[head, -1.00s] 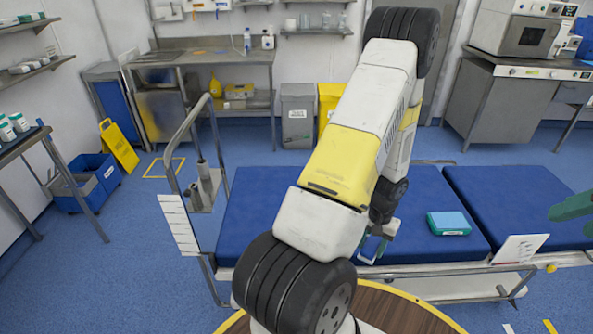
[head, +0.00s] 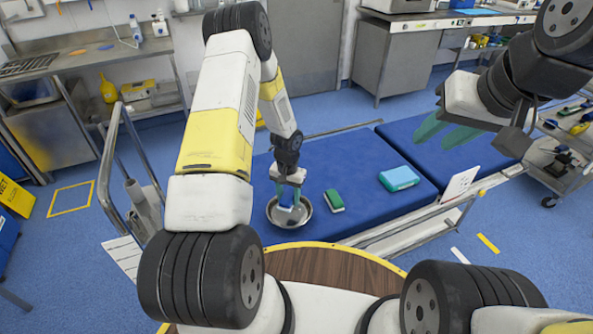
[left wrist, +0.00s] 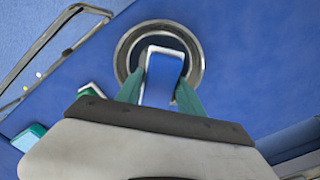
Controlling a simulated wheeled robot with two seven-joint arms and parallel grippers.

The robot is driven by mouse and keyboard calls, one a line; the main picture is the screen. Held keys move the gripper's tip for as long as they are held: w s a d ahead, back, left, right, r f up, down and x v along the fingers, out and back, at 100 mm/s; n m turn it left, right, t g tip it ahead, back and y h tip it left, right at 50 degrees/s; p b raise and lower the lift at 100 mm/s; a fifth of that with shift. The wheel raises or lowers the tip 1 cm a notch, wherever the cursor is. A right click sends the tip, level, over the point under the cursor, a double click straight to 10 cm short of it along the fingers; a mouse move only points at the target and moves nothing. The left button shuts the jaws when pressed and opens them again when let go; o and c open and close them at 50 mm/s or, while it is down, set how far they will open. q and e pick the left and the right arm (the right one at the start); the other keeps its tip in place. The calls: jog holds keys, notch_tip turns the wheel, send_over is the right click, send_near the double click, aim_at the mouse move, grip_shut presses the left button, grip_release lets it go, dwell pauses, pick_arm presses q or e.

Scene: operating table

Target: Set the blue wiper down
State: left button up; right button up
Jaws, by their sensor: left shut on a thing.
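The blue wiper (head: 287,196), a blue block with a white edge, is between the teal fingers of my left gripper (head: 289,190). The left wrist view shows the wiper (left wrist: 163,78) gripped between both fingers, over a round metal bowl (left wrist: 196,70). The bowl (head: 273,214) stands on the blue operating table (head: 345,160). I cannot tell whether the wiper touches the bowl. My right gripper (head: 447,128) is in the air above the table at the right, its teal fingers apart and empty.
A green block (head: 334,200) lies just right of the bowl, and a teal box (head: 399,178) lies further right. A metal rail (head: 120,140) stands at the table's left end. The table behind the bowl is clear.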

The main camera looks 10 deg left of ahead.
pick_arm(q)
send_over(289, 217)
jog(key=shift+f, duration=2.9)
jog(key=o, duration=1.5)
jog(key=shift+r, duration=3.5)
